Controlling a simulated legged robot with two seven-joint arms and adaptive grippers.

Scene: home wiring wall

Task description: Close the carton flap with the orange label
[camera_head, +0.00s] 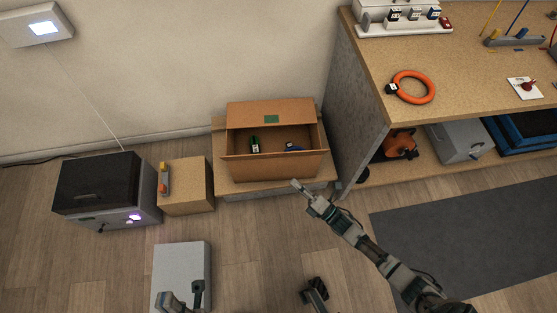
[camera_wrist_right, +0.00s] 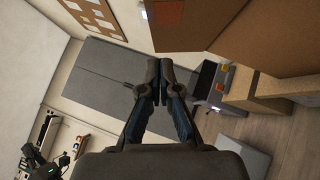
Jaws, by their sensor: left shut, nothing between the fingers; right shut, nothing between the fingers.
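The cardboard carton (camera_head: 265,167) stands on a low platform in the head view. Its top is open, with a green label (camera_head: 271,119) on the raised rear flap and small items inside. In the right wrist view an orange label (camera_wrist_right: 168,12) shows on the carton's brown panel (camera_wrist_right: 210,22) at the top edge. My right gripper (camera_head: 296,186) is shut and empty, just in front of the carton's lower right front; its closed fingers also show in the wrist view (camera_wrist_right: 158,72). My left gripper (camera_head: 197,286) is partly in view at the bottom left, shut and away from the carton.
A smaller cardboard box (camera_head: 188,190) and a dark-topped cabinet (camera_head: 98,185) stand left of the carton. A grey box (camera_head: 180,258) is on the floor in front. The workbench (camera_head: 450,95) with its side panel is close on the right. Open floor lies before the carton.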

